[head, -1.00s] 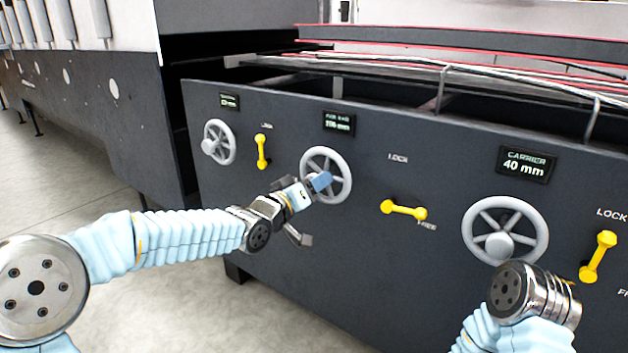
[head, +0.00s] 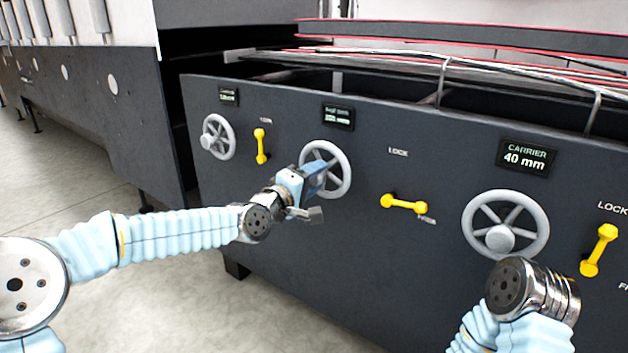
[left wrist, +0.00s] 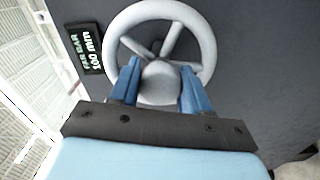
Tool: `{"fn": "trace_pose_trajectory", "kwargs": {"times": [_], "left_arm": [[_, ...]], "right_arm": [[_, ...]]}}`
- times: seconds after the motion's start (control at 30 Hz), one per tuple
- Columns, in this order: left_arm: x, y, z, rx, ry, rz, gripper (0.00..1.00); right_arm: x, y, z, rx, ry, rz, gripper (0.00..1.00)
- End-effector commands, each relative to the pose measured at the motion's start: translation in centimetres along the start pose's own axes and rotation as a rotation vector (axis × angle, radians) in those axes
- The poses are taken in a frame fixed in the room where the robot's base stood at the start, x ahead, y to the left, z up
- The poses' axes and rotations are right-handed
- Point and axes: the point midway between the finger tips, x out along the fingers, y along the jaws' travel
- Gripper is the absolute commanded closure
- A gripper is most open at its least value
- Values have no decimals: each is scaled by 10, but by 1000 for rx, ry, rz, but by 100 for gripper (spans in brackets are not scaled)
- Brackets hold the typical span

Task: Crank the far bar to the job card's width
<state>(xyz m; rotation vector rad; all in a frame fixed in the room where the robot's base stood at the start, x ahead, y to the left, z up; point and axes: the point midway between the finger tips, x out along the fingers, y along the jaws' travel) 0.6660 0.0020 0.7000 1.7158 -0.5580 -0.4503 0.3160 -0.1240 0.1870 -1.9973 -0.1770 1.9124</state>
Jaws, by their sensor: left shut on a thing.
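The far bar's grey handwheel (head: 341,160) is on the dark machine panel. Its display (head: 338,117) is above it; in the left wrist view the display (left wrist: 87,50) reads FAR BAR and 160 or 100 mm, the middle digit being unclear. My left gripper (head: 314,178) is at the wheel. In the left wrist view its blue fingers (left wrist: 155,90) are on both sides of the wheel's round grey knob (left wrist: 160,78), shut on it. A yellow lever (head: 403,204) right of the wheel lies about horizontal, with a LOCK label above. I see no job card. My right gripper is out of view.
A smaller handwheel (head: 218,137) and an upright yellow lever (head: 261,146) are on the left. The carrier handwheel (head: 505,224), its 40 mm display (head: 526,157) and a steep yellow lever (head: 599,250) are on the right. Floor (head: 160,295) is open in front.

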Motion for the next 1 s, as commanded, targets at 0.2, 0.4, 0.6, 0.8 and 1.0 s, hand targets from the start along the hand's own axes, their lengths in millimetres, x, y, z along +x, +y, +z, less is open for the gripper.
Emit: {"fn": "trace_pose_trajectory", "kwargs": {"times": [0.2,0.4,0.6,0.8,1.0], "left_arm": [[0,-2,0,-34,0,-5,100],[0,-2,0,-39,-1,-5,100],[0,-3,0,-38,-1,-5,100],[0,-2,0,-37,0,-3,28],[0,-1,0,-36,0,-2,28]], "right_arm": [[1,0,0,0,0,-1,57],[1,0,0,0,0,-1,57],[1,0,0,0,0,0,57],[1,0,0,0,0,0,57],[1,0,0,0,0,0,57]]}}
